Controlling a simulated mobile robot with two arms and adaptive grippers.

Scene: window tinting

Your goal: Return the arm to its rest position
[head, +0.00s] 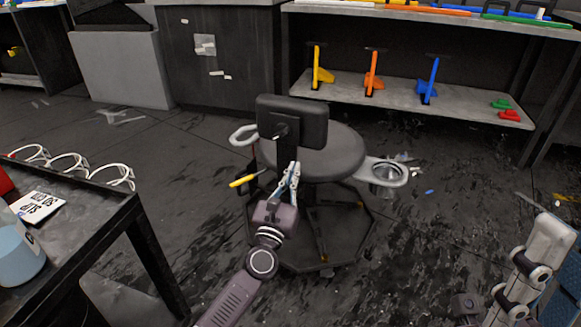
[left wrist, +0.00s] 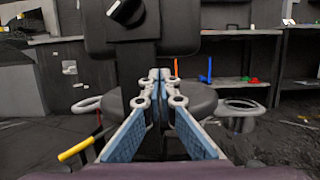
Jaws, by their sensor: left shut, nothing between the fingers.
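My left gripper (head: 290,178) is shut and empty, held in front of the black stool (head: 325,158) and below its backrest (head: 300,120). In the left wrist view the blue-padded fingers (left wrist: 164,78) meet at their tips, with the backrest (left wrist: 180,25) close above and the seat behind them. I cannot tell whether they touch the stool. My left arm reaches up from the bottom of the head view.
The stool carries a ring holder (head: 388,172) and a yellow-handled tool (head: 244,181). A shelf (head: 440,100) with colored tools stands behind. Floor at right is mostly clear, with scattered debris.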

